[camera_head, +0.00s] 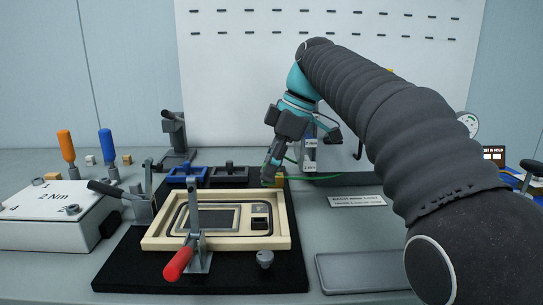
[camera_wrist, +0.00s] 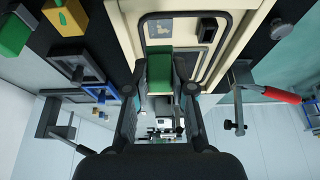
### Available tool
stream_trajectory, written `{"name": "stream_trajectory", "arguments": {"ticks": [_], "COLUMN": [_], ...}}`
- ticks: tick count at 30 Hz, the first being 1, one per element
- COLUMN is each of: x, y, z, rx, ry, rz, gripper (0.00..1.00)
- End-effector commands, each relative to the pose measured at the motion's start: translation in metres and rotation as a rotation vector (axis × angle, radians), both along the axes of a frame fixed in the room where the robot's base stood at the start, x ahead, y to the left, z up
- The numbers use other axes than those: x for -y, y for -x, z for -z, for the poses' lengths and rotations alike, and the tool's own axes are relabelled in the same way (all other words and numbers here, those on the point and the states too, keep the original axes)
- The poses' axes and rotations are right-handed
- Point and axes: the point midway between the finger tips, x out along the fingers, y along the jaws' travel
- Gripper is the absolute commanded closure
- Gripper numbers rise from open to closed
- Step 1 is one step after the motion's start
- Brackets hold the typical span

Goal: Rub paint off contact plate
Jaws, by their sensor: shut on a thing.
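My gripper (camera_wrist: 160,88) is shut on a green block (camera_wrist: 159,66), which sits between its two fingers in the wrist view. In the head view my gripper (camera_head: 269,178) is at the back right part of a cream panel frame (camera_head: 158,232); the block is hard to make out there. The panel has a wide dark window (camera_head: 213,219) and a smaller dark recess (camera_head: 260,217). In the wrist view a small greyish plate (camera_wrist: 159,28) shows just beyond the block, possibly the contact plate. I cannot tell whether the block touches the panel, nor see paint clearly.
A red-handled clamp (camera_head: 182,259) stands at the panel's front, beside a grey knob (camera_head: 265,258). A yellow-and-green block (camera_wrist: 66,17) lies on the black mat. A flat grey tray (camera_head: 360,271) is front right.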

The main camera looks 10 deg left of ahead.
Motion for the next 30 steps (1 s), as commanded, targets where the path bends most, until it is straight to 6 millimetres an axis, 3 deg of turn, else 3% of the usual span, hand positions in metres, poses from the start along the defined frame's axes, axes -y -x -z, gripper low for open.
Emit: {"name": "stream_trajectory", "arguments": {"ticks": [16,18,30], "x": [-0.006,-0.007,-0.036], "y": [0.004,0.004,0.003], "z": [0.051,0.064,0.061], "rx": [-0.001,-0.003,0.0], "ry": [0.001,0.002,0.001], "rz": [-0.013,-0.014,-0.008], "gripper": [1.0,1.0,1.0]}}
